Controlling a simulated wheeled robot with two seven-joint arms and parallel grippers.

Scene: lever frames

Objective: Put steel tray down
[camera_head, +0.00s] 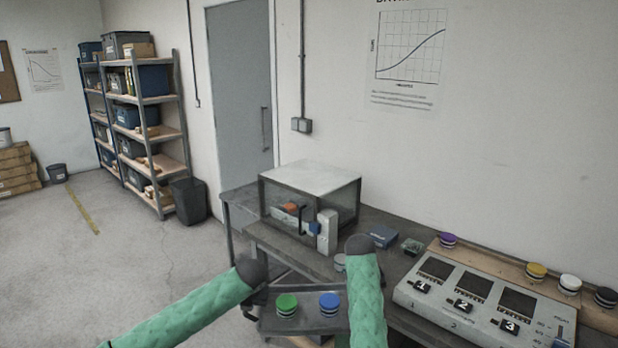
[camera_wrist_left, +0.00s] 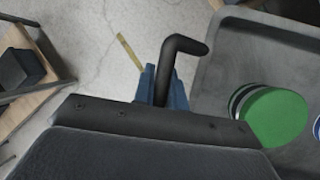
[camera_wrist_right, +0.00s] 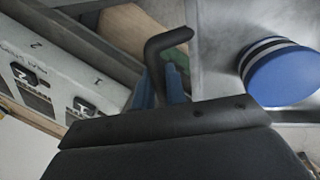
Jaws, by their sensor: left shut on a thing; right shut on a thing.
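The steel tray (camera_head: 308,324) is low in the middle of the head view, between my two arms. A green puck (camera_head: 287,306) and a blue puck (camera_head: 329,304) stand on it. My left gripper (camera_wrist_left: 160,88) is shut on the tray at a black bent bar by its left side. My right gripper (camera_wrist_right: 160,88) is shut on the tray at a similar bar on the other side. The right arm hides the tray's right edge and my right gripper in the head view. I cannot tell whether the tray touches anything below.
A dark bench (camera_head: 290,240) runs behind the tray, with a clear-sided box (camera_head: 310,195) at its left end. A numbered console (camera_head: 470,305) stands to the right. Purple (camera_head: 447,240), yellow (camera_head: 536,271) and white (camera_head: 570,283) pucks line the strip behind it. Open floor (camera_head: 130,265) lies left.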

